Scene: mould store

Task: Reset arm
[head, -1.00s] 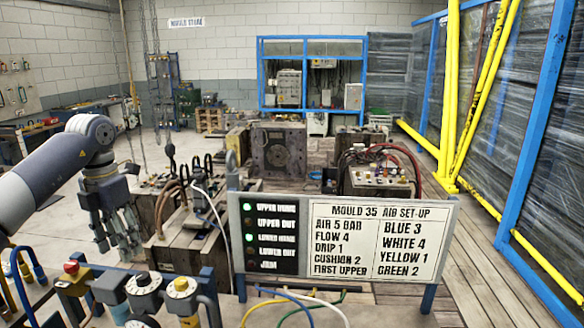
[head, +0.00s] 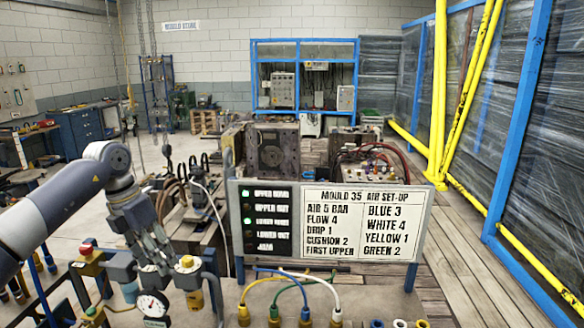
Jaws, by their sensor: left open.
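My left arm comes in from the left in the head view. Its gripper (head: 157,252) is open and empty, with its fingers pointing down. My right gripper is not in the picture.
A red knob (head: 87,249), a yellow-capped valve (head: 187,268) and a gauge (head: 153,304) stand at the front left. Mould blocks (head: 271,149) stand behind. Wooden floor (head: 455,255) is clear at the right.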

